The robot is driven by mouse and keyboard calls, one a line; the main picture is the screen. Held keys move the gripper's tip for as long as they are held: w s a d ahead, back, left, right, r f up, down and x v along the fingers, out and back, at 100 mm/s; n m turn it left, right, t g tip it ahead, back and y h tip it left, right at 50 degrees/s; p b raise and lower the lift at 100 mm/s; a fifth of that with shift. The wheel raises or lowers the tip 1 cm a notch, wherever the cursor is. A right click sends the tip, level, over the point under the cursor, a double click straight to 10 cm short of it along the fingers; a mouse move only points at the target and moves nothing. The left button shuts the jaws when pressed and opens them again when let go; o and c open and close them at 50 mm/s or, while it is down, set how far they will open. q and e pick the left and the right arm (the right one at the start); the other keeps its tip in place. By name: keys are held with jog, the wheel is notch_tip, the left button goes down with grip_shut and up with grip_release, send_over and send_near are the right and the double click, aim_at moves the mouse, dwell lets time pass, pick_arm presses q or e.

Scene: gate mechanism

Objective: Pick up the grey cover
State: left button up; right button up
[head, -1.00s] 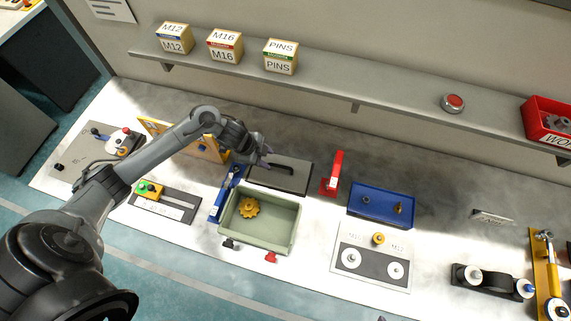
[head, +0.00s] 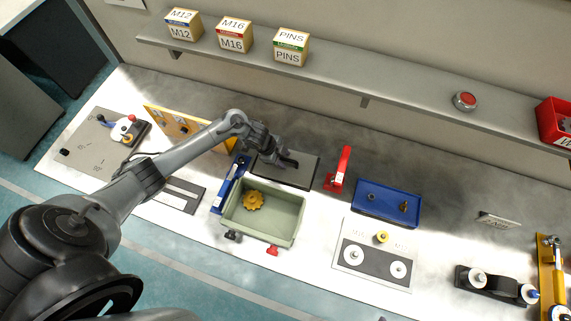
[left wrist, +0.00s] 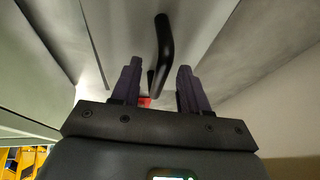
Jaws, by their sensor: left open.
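The grey cover (head: 302,177) is a flat dark grey plate with a black bar handle, lying behind the green-grey bin (head: 287,226) in the head view. My left gripper (head: 287,160) is over the cover at its handle, and partly hides the handle there. In the left wrist view, the black handle (left wrist: 164,45) stands out from the grey cover surface, ahead of and between the two fingers of my open left gripper (left wrist: 157,85). I cannot tell whether a finger touches it. My right gripper is not in view.
A yellow gear (head: 253,200) lies in the bin. A red upright bracket (head: 340,168) stands close right of the cover, with a blue tray (head: 386,203) beyond it. A blue part (head: 229,187) is close left. A shelf (head: 340,82) with labelled boxes runs behind.

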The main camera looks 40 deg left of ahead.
pick_arm(q)
jog(key=shift+w+d+f, duration=0.1)
jog(key=shift+w+f, duration=0.05)
jog(key=shift+f, duration=0.25)
grip_shut()
jog(key=shift+r, duration=0.2)
